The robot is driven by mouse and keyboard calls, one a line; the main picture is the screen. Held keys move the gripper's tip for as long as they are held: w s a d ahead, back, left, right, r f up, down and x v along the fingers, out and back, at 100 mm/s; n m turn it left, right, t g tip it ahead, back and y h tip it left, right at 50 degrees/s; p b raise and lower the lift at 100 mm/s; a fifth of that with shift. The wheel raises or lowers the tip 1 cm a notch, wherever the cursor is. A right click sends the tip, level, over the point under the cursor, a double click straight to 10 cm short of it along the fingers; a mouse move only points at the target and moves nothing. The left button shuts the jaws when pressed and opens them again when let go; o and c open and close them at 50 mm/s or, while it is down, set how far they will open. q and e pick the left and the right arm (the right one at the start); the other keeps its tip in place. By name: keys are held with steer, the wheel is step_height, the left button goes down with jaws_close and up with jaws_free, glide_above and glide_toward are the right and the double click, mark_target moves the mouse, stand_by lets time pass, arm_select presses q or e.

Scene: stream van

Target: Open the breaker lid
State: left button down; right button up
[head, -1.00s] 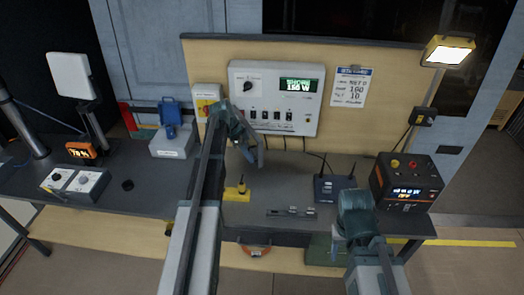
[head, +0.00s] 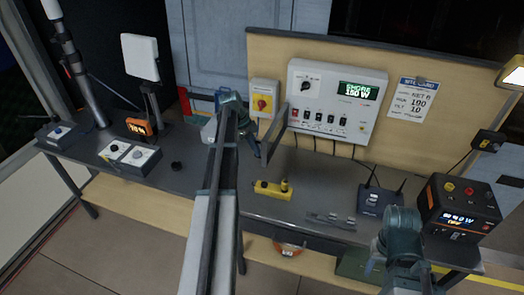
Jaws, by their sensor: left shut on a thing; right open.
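The white breaker panel (head: 340,100) is on the wooden backboard, with a green display, a knob and a row of dark switches. A thin grey-framed flap, seemingly the breaker lid (head: 279,130), stands out from the panel's lower left, seen nearly edge-on. The switches show uncovered. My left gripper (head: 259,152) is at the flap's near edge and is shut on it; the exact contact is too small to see. My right gripper (head: 371,268) is open and empty, low at the front edge of the bench, well away from the panel.
On the bench (head: 235,190) are a yellow block (head: 272,190), a router with antennas (head: 375,201) and a black power unit (head: 458,208). A site card (head: 409,98) hangs right of the panel.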

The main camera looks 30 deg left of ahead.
arm_select(q)
steer(key=shift+s+a, duration=0.15)
steer(key=shift+a, duration=0.05)
steer(key=c, duration=1.2)
jaws_free()
steer(key=shift+r, duration=0.1)
steer(key=p+v, duration=1.2)
steer(key=v, duration=0.1)
steer(key=shift+r+p, duration=0.25)
steer(key=shift+p, duration=0.15)
steer(key=shift+a, duration=0.1)
